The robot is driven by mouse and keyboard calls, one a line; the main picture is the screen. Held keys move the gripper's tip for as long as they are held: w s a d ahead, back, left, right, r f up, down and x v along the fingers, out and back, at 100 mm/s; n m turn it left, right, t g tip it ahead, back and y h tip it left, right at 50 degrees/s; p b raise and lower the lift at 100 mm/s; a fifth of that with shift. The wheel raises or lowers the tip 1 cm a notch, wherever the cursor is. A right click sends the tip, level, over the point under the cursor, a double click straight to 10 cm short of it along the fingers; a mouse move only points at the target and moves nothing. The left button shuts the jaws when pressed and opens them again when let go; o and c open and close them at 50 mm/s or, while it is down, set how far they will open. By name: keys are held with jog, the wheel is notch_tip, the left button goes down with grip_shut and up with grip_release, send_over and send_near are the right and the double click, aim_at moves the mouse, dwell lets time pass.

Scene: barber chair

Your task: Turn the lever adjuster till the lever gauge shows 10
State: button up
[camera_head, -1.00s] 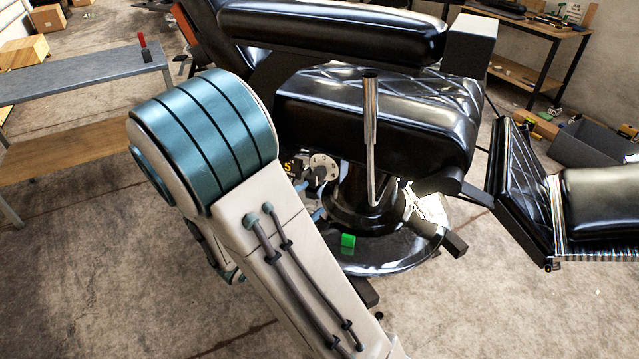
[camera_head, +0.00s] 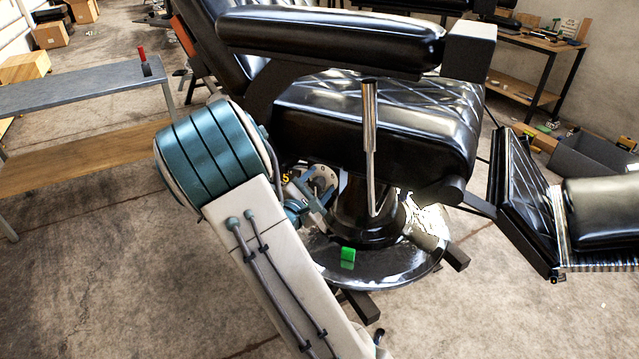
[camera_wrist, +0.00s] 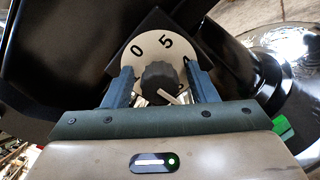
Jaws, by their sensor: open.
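In the wrist view a dark ridged knob, apparently the lever adjuster (camera_wrist: 160,80), sits at the centre of a white round dial, apparently the lever gauge (camera_wrist: 147,51). The dial shows 0 and 5; its lower part is hidden. A pale pointer-like piece shows below the knob. My gripper (camera_wrist: 159,73) is open, with one finger on each side of the knob; contact cannot be told. In the head view the gauge (camera_head: 328,174) is partly hidden under the chair seat, with my gripper (camera_head: 318,196) close to it.
The black barber chair (camera_head: 375,110) overhangs the dial. Its upright metal lever (camera_head: 370,130) and round base (camera_head: 385,262) are close by on the right. A green block (camera_head: 347,257) is on the base. A metal table (camera_head: 80,88) stands at the left; floor lies open in front.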

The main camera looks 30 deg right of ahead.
jog(key=shift+w+d, duration=0.3)
jog(key=shift+d, duration=0.2)
jog(key=c, duration=1)
jog(key=shift+o, duration=0.2)
jog(key=shift+r+n, duration=0.1)
jog(key=shift+n, duration=0.3)
jog(key=n+p, duration=0.5)
jog(key=shift+r, duration=0.1)
jog(key=shift+n+p, duration=1.65)
jog(key=shift+n, duration=0.35)
jog(key=shift+f, duration=0.2)
